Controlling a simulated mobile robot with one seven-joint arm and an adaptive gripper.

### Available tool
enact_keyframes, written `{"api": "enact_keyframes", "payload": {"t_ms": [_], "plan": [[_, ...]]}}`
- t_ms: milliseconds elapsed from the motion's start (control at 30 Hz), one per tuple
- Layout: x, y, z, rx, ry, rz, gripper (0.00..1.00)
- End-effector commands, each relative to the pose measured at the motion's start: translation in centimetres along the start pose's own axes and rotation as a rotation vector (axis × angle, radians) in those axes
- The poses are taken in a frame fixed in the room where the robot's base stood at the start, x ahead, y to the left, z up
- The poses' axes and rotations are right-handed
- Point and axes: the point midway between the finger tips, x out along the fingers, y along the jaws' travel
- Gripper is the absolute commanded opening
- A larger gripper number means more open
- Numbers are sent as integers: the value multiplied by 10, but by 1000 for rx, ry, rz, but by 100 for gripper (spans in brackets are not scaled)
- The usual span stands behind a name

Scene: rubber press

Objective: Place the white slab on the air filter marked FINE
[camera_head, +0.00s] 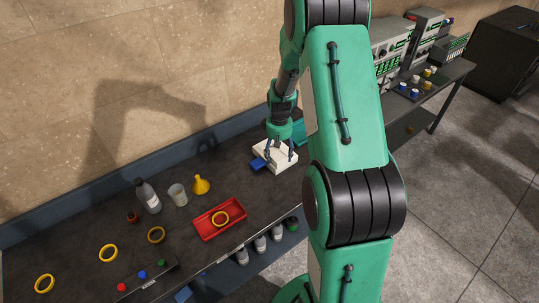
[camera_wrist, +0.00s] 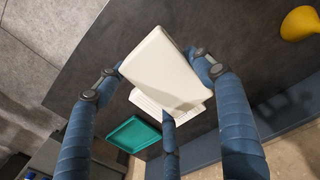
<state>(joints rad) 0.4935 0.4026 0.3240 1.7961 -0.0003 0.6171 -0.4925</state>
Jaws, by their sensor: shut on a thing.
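My gripper (camera_head: 279,150) has blue fingers and is shut on a white slab (camera_wrist: 160,62) above the dark bench. The wrist view shows my gripper (camera_wrist: 157,82) with a finger on each side of the slab and another finger in front. A second white piece with ridged edges (camera_wrist: 146,104) shows partly from under the slab and may be an air filter. Whether the slab touches it I cannot tell. In the head view the white shapes (camera_head: 284,163) merge under my fingers. No FINE mark is readable in either view.
A teal tray (camera_wrist: 133,134) lies close by. A blue piece (camera_head: 257,164) sits left of the white shapes. A red tray (camera_head: 205,228) with a yellow ring, a yellow funnel (camera_head: 201,186), a cup (camera_head: 178,195) and a bottle (camera_head: 148,196) stand further left on the bench.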

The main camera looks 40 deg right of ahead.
Motion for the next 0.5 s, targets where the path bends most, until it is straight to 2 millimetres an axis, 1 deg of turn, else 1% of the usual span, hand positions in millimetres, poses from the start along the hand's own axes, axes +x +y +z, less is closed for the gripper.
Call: {"api": "enact_keyframes", "payload": {"t_ms": [33, 100, 200, 333, 500], "plan": [[16, -1, 1, 0, -5, -3, 30], [33, -1, 1, 0, -5, -3, 30], [53, -1, 1, 0, -4, -2, 30], [69, -1, 0, 0, -2, -1, 30], [76, 0, 0, -1, 0, 0, 30]]}}
